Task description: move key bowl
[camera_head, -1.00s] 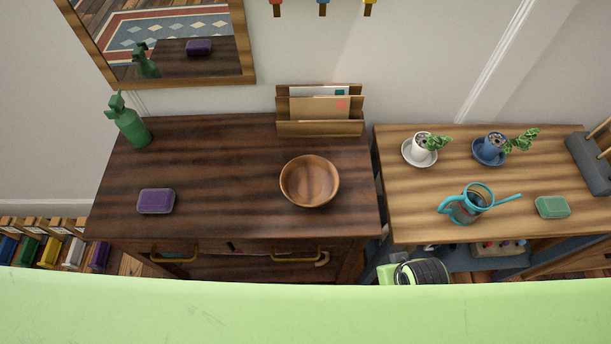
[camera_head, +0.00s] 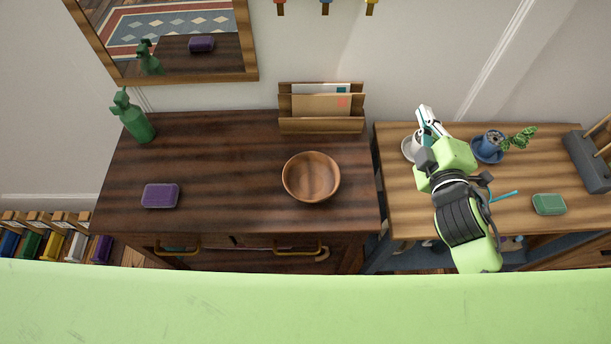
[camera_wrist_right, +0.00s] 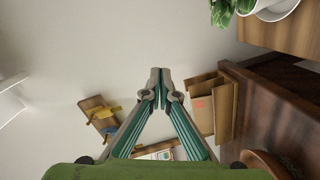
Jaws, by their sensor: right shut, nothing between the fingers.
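The key bowl (camera_head: 311,177) is a round brown wooden bowl. It stands upright and looks empty on the right part of the dark wooden cabinet top (camera_head: 230,150). Its rim (camera_wrist_right: 268,163) also shows at the bottom right of the right wrist view. My right gripper (camera_head: 423,112) is over the lighter table, right of the bowl and apart from it. In the right wrist view its fingertips (camera_wrist_right: 160,75) meet, shut with nothing between them. My left gripper is not in view.
A letter holder (camera_head: 321,126) stands behind the bowl. The lighter table holds potted plants, including a blue pot (camera_head: 488,148), and a green box (camera_head: 549,204). The cabinet's middle is clear.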

